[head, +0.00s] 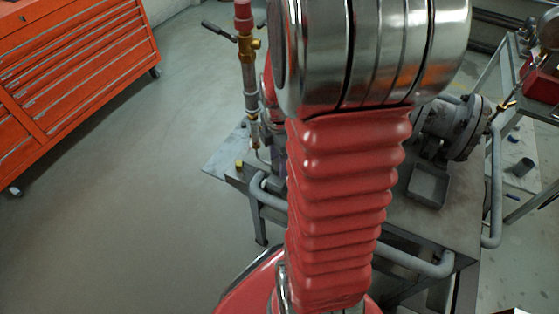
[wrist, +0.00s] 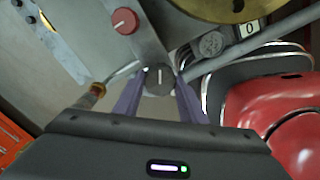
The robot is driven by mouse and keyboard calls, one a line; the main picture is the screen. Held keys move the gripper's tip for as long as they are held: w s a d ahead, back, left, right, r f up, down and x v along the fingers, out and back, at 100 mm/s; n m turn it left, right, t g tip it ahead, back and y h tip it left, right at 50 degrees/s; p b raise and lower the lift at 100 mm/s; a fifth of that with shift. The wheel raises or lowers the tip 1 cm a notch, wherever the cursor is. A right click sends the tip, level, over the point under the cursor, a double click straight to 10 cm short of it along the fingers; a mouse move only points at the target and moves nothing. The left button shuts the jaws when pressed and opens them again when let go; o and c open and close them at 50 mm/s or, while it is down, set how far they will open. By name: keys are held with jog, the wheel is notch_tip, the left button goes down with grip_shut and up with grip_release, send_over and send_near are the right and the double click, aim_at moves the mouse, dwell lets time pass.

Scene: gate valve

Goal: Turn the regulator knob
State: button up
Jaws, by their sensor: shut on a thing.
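The regulator knob (wrist: 159,80) is a small dark round knob with a white pointer line, seen in the wrist view. The line stands roughly upright in the picture. My gripper (wrist: 158,88) has its two purple fingers on either side of this knob and is shut on it. In the head view my red ribbed arm and its metal joint fill the middle, and neither the gripper nor the knob can be made out there.
In the wrist view a red knob (wrist: 124,21), a grey round fitting (wrist: 211,43), a "0" label (wrist: 250,29) and a brass disc (wrist: 215,8) are close by. In the head view, a metal bench (head: 440,222) with pipes stands ahead; an orange tool cabinet (head: 75,65) is left, with clear floor between.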

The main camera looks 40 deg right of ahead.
jog(key=m, duration=0.5)
jog(key=shift+w+m, duration=0.1)
jog(key=shift+m, duration=0.2)
jog(key=m, duration=0.5)
jog(key=shift+r, duration=0.1)
jog(key=m, duration=0.5)
jog(key=shift+m, duration=0.4)
jog(key=m, duration=0.4)
jog(key=shift+d+m, duration=0.1)
jog(key=shift+m, duration=0.3)
jog(key=o, duration=1.1)
jog(key=shift+c, duration=0.2)
notch_tip(320, 180, up, 14)
jog(key=shift+f, duration=0.2)
